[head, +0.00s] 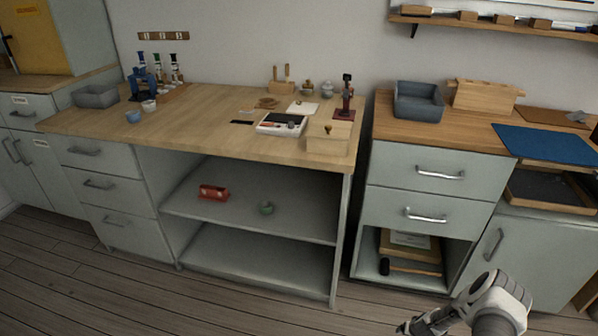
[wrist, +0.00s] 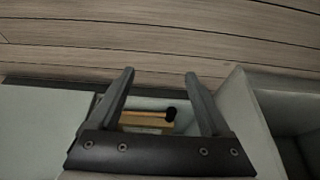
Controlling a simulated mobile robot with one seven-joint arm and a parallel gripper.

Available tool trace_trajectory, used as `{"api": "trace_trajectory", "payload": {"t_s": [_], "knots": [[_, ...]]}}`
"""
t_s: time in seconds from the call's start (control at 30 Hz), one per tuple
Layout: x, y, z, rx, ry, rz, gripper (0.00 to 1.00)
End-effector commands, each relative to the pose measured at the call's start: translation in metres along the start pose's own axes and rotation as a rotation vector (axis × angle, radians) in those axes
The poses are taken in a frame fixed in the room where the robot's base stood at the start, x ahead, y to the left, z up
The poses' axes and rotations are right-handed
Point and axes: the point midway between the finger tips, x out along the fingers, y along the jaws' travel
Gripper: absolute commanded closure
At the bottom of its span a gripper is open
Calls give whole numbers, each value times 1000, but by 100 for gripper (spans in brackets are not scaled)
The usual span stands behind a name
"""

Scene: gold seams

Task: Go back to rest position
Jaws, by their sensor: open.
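My gripper (head: 408,328) shows at the bottom right of the head view, low in front of the right-hand cabinet. In the wrist view my gripper (wrist: 160,82) has its two dark fingers spread wide apart, with nothing between them. Beyond the fingers, the wrist view shows a black mallet head (wrist: 171,114) and a wooden box (wrist: 145,119) in the cabinet's open lower bay. The same mallet (head: 384,266) and box (head: 410,246) show in the head view, apart from my gripper.
The long workbench (head: 200,120) holds a scale (head: 282,124), small blue cups and bottles. Its shelf holds a red item (head: 213,192) and a green bowl (head: 266,208). A grey bin (head: 418,101) and blue mat (head: 545,146) lie on the right counter. The wooden floor (head: 130,290) in front is clear.

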Motion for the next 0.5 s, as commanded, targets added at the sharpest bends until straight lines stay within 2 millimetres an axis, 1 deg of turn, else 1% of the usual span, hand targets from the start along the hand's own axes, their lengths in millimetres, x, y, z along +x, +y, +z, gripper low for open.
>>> {"api": "trace_trajectory", "payload": {"t_s": [0.03,0.07,0.1,0.27,0.3,0.37,0.4,0.47,0.5], "knots": [[0,0,0,0,0,0,19],[-10,-1,-19,-13,12,-4,19],[-20,-3,-32,-23,16,-11,19],[-60,-13,-81,-62,26,-36,19],[-72,-15,-94,-73,30,-41,19],[-92,-21,-113,-90,34,-50,19],[-106,-25,-126,-101,37,-55,19],[-128,-32,-144,-119,40,-63,19],[-143,-37,-154,-129,41,-68,19]]}}
